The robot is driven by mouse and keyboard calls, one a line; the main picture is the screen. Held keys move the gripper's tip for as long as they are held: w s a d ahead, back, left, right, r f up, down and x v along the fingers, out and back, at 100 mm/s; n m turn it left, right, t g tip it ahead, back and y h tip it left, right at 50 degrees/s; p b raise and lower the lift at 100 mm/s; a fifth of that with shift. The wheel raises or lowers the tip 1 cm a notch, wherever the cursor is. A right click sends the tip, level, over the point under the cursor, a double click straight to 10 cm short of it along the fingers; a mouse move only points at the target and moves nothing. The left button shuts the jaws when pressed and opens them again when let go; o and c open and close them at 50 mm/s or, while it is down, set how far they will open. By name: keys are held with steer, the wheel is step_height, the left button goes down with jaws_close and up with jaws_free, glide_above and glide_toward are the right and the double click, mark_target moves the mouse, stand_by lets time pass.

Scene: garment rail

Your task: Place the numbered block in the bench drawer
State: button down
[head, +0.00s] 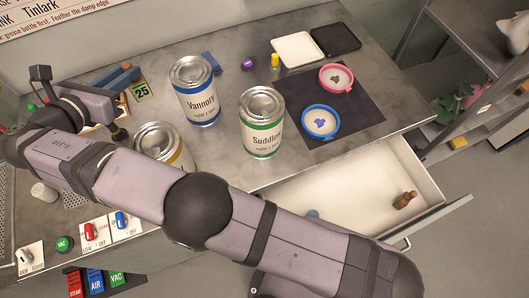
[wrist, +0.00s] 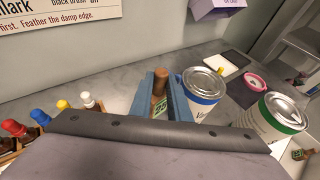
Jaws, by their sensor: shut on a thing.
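The numbered block shows a green and yellow face reading 25 (head: 142,91) in the head view, at the left back of the bench. My gripper (head: 121,79) has its blue fingers closed on it. In the wrist view the fingers (wrist: 159,88) stand on both sides of a brown rounded end (wrist: 160,80), with a bit of the green face (wrist: 156,103) below. Most of the block is hidden by the fingers. The bench drawer (head: 340,208) is pulled open at the front right, white inside. A small brown wooden figure (head: 404,200) and a partly hidden blue thing (head: 313,213) lie in it.
Cans labelled Vannory (head: 196,92) and Suddlom (head: 261,125) and a yellow-labelled can (head: 162,146) stand mid-bench. A dark mat (head: 352,112) holds a pink and a blue dish. Colour-capped bottles (wrist: 50,118) stand left of my gripper. The drawer's middle has free room.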

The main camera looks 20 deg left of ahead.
steer(key=w+d+r+m+h+p, duration=0.2)
steer(key=w+d+r+p, duration=0.5)
steer(key=w+d, duration=0.25)
steer(key=w+d+f+m+g+h+p, duration=0.15)
steer(key=w+d+f, duration=0.25)
steer(key=d, duration=0.6)
steer(key=w+d+f+m+h+p, duration=0.2)
steer(key=w+d+f+m+h, duration=0.15)
steer(key=d, duration=0.55)
steer(key=w+d+f+m+g+h+p, duration=0.15)
steer(key=w+d+f, duration=0.35)
steer(key=d, duration=0.5)
steer(key=s+d+f+m+g+h+p, duration=0.15)
steer(key=s+d, duration=0.25)
steer(key=d, duration=0.7)
steer(key=s+d+f+m+g+h+p, duration=0.1)
steer(key=s+d+f+m+h+p, duration=0.2)
steer(key=d, duration=0.8)
steer(key=s+d+f+m+g+h+b, duration=0.1)
steer(key=s+d+f+b, duration=0.3)
steer(key=s+f+b, duration=0.4)
steer(key=s+f+m+g, duration=0.1)
steer(key=s+f, duration=0.4)
steer(key=f, duration=0.1)
steer(key=shift+d+f+g+b, duration=0.2)
steer(key=shift+f+g+b, duration=0.1)
steer(key=shift+f+g, duration=0.1)
steer(key=shift+s, duration=0.1)
